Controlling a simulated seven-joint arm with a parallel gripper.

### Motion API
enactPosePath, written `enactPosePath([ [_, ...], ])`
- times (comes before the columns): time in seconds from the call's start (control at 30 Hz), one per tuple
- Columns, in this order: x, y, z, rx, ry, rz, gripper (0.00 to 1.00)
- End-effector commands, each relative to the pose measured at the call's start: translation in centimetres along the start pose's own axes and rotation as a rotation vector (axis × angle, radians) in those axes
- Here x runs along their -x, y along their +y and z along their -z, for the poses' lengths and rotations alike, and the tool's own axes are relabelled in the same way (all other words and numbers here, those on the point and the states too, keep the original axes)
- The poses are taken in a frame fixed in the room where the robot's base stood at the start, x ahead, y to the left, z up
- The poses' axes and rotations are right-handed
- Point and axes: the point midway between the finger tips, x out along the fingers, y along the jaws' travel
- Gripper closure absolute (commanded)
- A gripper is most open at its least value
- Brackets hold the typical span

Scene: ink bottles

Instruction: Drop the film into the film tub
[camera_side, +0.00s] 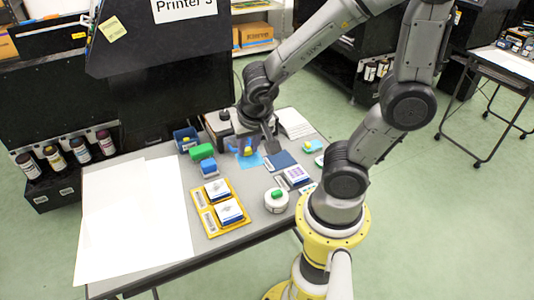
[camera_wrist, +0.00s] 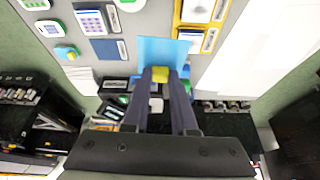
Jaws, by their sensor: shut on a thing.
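My gripper (camera_side: 247,149) is over the back middle of the table. In the wrist view the fingers (camera_wrist: 156,73) are shut on a small yellow tab (camera_wrist: 156,77). The light-blue square film (camera_wrist: 163,48) spreads just beyond the fingertips and seems joined to the tab. It also shows under the gripper in the side view (camera_side: 250,162); I cannot tell how high it is above the table. A dark-blue open bin (camera_side: 185,133), which looks like the film tub, stands at the back left of the gripper. Its inside is mostly hidden.
A green block (camera_side: 202,152) and a blue block (camera_side: 209,167) stand between bin and front. White sheets (camera_side: 130,225) cover the left.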

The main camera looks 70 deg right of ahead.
Motion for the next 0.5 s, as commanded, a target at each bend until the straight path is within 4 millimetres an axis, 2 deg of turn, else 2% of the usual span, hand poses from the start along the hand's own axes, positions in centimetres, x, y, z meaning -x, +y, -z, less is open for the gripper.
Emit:
enactPosePath([
  [0.03,-1.2,-0.4,1.2,0.007,-0.005,-0.003,0.97],
  [0.2,-4.4,-2.0,4.4,0.091,-0.007,0.032,0.97],
  [0.5,-9.8,-4.8,7.6,0.295,-0.008,0.121,0.97],
])
